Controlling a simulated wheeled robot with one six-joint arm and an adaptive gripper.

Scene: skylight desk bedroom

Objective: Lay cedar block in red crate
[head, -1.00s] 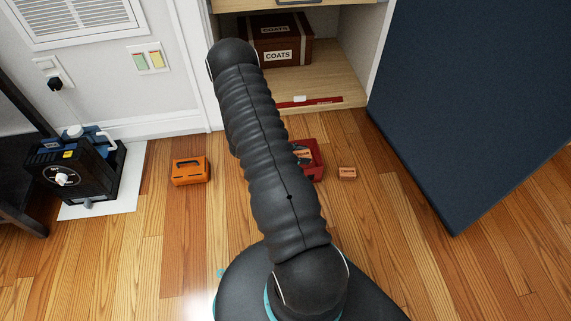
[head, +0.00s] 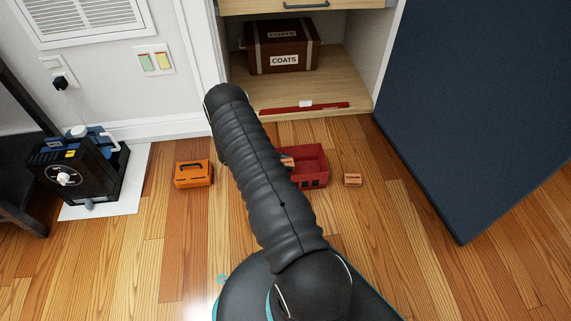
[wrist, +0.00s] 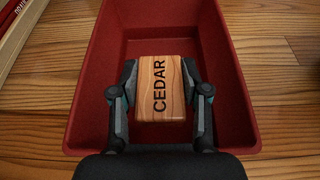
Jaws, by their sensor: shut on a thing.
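The wooden block marked CEDAR (wrist: 160,88) sits between the two fingers of my gripper (wrist: 160,98) in the wrist view. The gripper is shut on it from both sides, and its label faces up. The red crate (wrist: 219,62) surrounds the block and fingers in that view. I cannot tell whether the block touches the crate's bottom. In the head view the red crate (head: 318,151) stands on the floor, its left part hidden behind my arm. A bit of the block (head: 288,163) shows at the crate's left side; my fingers are mostly hidden there.
A small wooden block (head: 352,180) lies on the floor right of the crate. An orange case (head: 193,174) stands to the left. Behind is an open cabinet with a COATS box (head: 283,48) and a red strip (head: 300,109). A dark blue panel (head: 470,110) stands at right.

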